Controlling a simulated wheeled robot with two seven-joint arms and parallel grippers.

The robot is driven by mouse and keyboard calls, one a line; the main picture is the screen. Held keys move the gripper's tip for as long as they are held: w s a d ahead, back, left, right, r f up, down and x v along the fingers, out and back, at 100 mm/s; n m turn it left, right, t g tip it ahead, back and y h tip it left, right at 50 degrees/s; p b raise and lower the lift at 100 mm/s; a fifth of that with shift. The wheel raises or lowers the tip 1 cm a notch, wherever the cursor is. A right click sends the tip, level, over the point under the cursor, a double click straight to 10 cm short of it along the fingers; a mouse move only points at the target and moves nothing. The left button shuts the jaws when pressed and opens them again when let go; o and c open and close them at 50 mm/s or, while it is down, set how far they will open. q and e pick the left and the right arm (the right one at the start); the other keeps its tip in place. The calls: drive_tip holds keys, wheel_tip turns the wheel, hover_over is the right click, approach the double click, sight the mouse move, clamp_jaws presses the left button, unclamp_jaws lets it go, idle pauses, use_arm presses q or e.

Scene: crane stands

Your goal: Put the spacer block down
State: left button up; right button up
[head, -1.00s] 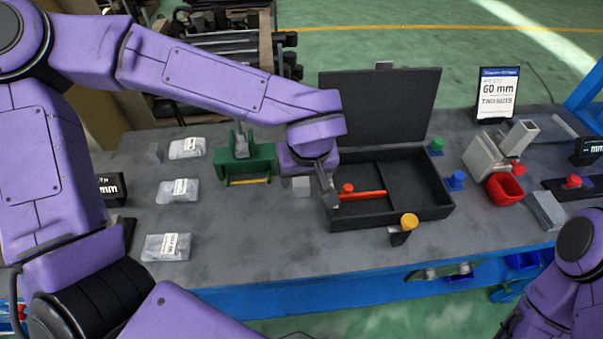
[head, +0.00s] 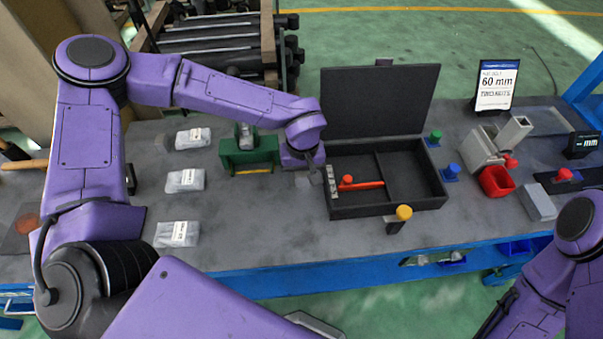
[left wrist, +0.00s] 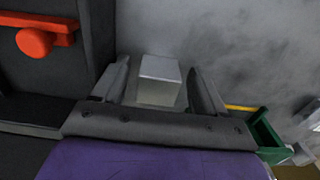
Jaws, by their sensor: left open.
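The spacer block (left wrist: 158,82), a plain light grey block, stands on the grey table in the left wrist view. It sits between the two spread fingers of my left gripper (left wrist: 155,90), with a visible gap on each side. In the head view my left gripper (head: 318,172) is low at the left wall of the black case, and the block is hard to make out beside it. My right gripper is out of sight; only part of my right arm shows at the lower right.
The open black case (head: 415,208) holds a red-handled tool (head: 360,184). A green fixture (head: 248,158) stands left of the gripper, with several labelled bags (head: 185,180) beyond. A yellow-topped clamp (head: 403,213) is at the case front. A 60 mm sign (head: 496,86) stands behind right.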

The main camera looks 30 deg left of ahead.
use_arm(q)
drive_tip(key=shift+w+r, duration=0.1)
drive_tip(key=c, duration=1.3)
